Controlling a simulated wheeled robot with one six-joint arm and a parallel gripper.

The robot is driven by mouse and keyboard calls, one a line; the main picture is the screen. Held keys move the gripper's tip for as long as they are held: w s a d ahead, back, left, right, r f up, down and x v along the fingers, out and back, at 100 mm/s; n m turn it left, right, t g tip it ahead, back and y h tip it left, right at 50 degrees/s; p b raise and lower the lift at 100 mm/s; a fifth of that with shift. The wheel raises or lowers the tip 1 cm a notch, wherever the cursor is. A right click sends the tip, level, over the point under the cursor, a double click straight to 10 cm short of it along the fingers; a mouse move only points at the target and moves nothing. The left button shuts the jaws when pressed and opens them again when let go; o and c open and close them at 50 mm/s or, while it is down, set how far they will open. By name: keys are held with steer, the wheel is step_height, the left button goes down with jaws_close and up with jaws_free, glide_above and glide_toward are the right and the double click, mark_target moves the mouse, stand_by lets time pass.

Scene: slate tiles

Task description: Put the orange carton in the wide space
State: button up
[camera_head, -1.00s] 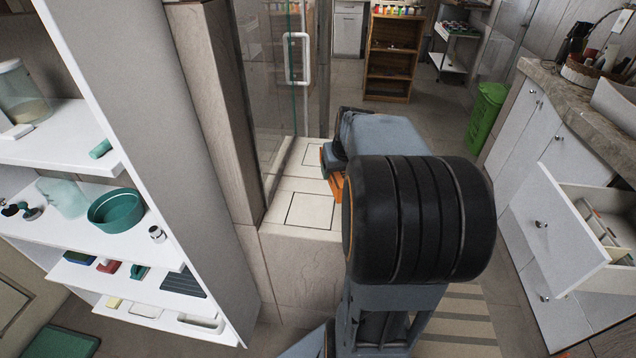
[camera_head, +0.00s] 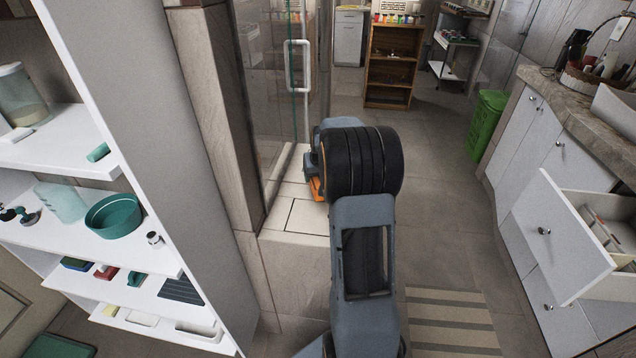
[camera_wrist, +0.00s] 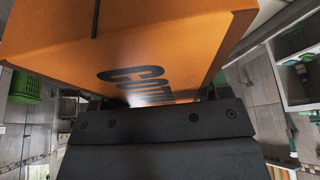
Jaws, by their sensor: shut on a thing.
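The orange carton (camera_wrist: 130,45) fills the upper part of the wrist view, close to the camera, with dark lettering on its face. My gripper (camera_wrist: 155,105) is shut on it; the dark gripper body shows below the carton and the fingertips are mostly hidden. In the head view a small orange part of the carton (camera_head: 317,188) shows at the left of my arm, over the pale tiled ledge (camera_head: 290,212). Most of the carton and the gripper are hidden there by my arm. I cannot tell which place is the wide space.
A white shelf unit (camera_head: 205,170) with a teal bowl (camera_head: 113,216) and small items stands at left. A glass door (camera_head: 262,90) rises behind the ledge. An open drawer (camera_head: 560,235) juts out at right. A green bin (camera_head: 487,125) stands farther back.

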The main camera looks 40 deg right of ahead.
steer(key=shift+w+f, duration=0.15)
steer(key=shift+f, duration=1.55)
steer(key=shift+f+b, duration=0.2)
steer(key=shift+b, duration=0.2)
steer(key=o, duration=1)
